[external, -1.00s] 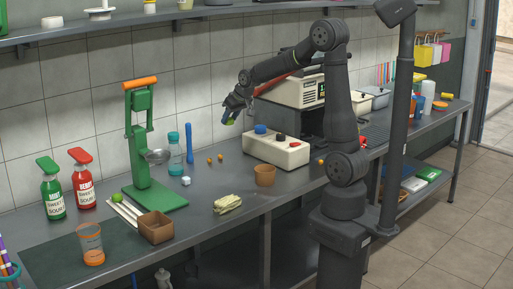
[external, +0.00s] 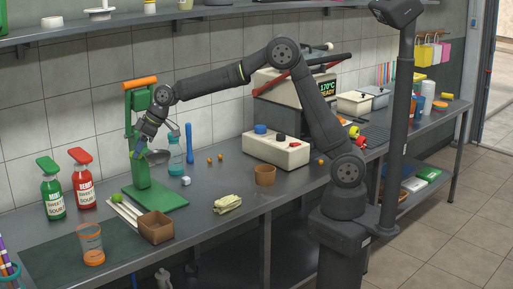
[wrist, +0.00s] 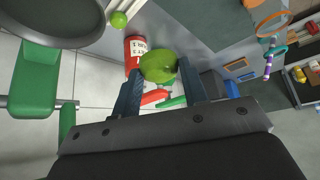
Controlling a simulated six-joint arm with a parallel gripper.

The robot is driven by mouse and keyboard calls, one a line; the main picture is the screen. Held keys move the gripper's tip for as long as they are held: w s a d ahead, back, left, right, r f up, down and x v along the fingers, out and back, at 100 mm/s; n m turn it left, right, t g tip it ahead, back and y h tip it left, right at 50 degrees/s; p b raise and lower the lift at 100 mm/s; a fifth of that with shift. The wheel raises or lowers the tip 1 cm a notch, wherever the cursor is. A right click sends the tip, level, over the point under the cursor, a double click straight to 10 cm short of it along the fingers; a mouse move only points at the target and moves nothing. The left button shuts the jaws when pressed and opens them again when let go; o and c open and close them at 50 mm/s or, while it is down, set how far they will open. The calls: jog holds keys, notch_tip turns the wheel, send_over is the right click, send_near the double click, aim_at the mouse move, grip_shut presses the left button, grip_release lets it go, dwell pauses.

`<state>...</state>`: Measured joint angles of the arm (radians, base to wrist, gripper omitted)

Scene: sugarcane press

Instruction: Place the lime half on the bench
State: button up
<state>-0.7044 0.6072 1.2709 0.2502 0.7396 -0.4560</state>
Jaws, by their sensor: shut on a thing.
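My gripper (external: 139,147) is shut on the lime half, high above the bench in front of the green press (external: 142,175). In the wrist view the green lime half (wrist: 158,67) sits between the two blue-grey fingertips. In the external view it is barely visible. The grey bench (external: 215,185) runs below along the tiled wall. Another small green lime (external: 116,197) lies on the bench beside white sticks, and it also shows in the wrist view (wrist: 118,19).
Green (external: 51,195) and red (external: 84,190) bottles stand left of the press. A brown box (external: 156,229), an orange-banded cup (external: 91,245) and a wrapped bundle (external: 228,204) are near the front.

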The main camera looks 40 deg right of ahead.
jog(key=s+a+n+g, duration=0.1)
jog(key=s+a+n, duration=0.1)
jog(key=s+a, duration=0.5)
notch_tip(320, 180, down, 11)
jog(key=w+a, duration=0.1)
jog(key=w, duration=0.1)
jog(key=shift+y, duration=0.4)
jog(key=s+a+f, duration=0.1)
jog(key=a+f, duration=0.1)
jog(key=a, duration=0.1)
jog(key=s+a+f, duration=0.2)
jog(key=a+f, duration=0.1)
jog(key=a, duration=0.1)
jog(key=s+a+f, duration=0.2)
jog(key=a, duration=0.1)
jog(key=shift+s+a+f, duration=0.15)
jog(key=shift+a, duration=0.1)
jog(key=shift+f, duration=1.95)
jog(key=shift+f, duration=0.15)
jog(key=o, duration=1)
jog(key=shift+c, duration=0.2)
